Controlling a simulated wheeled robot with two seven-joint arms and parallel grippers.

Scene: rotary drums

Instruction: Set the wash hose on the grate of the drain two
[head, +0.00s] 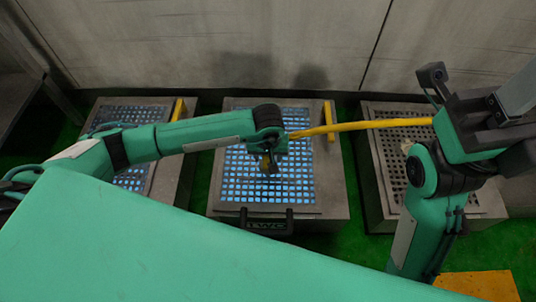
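The yellow wash hose (360,126) runs from behind my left wrist rightward to behind my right arm. Drain two (336,200) is the middle box, with "TWO" on its front and a pale blue-lit grate (240,180) on top. My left gripper (268,168) points down over this grate, near its upper middle. A small yellowish bit shows at its fingers, but I cannot tell whether they hold the hose. The hose's left end is hidden by the wrist. My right arm is raised at the right; the dark wrist parts (470,115) show, but its fingers cannot be made out.
A similar drain with a blue-lit grate (130,178) stands at the left, partly behind my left arm. Another with a dark grate (385,150) stands at the right. A yellow upright plate (331,120) stands at drain two's back right. A wall closes the back.

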